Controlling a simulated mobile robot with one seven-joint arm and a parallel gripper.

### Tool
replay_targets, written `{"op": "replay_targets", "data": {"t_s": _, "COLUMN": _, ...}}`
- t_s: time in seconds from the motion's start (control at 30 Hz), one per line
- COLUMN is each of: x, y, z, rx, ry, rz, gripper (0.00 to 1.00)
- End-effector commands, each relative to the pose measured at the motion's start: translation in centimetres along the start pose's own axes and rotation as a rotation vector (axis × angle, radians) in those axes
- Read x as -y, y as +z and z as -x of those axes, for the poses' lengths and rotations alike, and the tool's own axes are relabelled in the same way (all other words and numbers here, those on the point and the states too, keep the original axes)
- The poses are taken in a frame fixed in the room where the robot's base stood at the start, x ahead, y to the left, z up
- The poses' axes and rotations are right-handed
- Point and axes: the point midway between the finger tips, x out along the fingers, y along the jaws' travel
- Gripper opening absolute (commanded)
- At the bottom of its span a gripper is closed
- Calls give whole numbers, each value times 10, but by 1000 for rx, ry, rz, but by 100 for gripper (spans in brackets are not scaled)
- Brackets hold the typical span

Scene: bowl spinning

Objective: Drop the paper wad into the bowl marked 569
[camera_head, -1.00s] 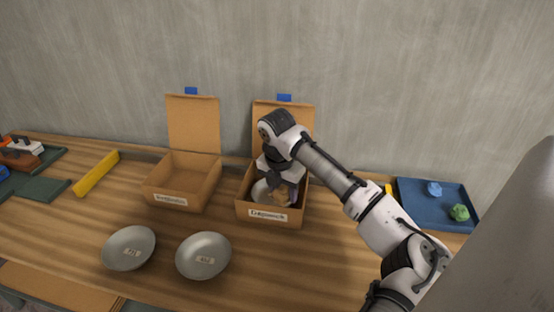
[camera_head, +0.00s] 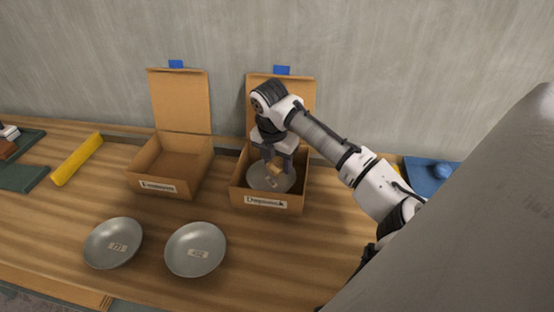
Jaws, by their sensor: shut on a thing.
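My gripper (camera_head: 277,163) points down over the right open cardboard box and is shut on a small tan thing (camera_head: 274,170), which looks like the paper wad. A grey bowl (camera_head: 262,182) with a pale label sits inside that box, below the gripper. The held thing hides part of the bowl, and I cannot tell whether it touches it. Two more grey bowls stand on the table in front: a left bowl (camera_head: 100,255) and a middle bowl (camera_head: 181,262). Each has a small number label, too blurred to read surely.
The right box (camera_head: 240,197) and the empty left box (camera_head: 150,183) have labels and raised lids. A yellow bar (camera_head: 77,160) lies at the left. A blue tray (camera_head: 421,174) with a blue wad (camera_head: 442,170) is at the right, partly hidden. Table is clear right of the bowls.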

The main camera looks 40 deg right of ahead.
Motion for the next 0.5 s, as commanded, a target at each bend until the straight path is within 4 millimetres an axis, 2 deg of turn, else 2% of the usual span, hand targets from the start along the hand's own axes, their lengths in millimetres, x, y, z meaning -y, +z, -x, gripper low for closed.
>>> {"op": "replay_targets", "data": {"t_s": 0.03, "x": 0, "y": -2, "z": -12, "rx": 2, "ry": -2, "rz": 0, "gripper": 25}}
{"op": "replay_targets", "data": {"t_s": 0.2, "x": 0, "y": -4, "z": -28, "rx": 0, "ry": 0, "rz": 0, "gripper": 25}}
{"op": "replay_targets", "data": {"t_s": 0.5, "x": 0, "y": -4, "z": -29, "rx": 0, "ry": 0, "rz": 0, "gripper": 25}}
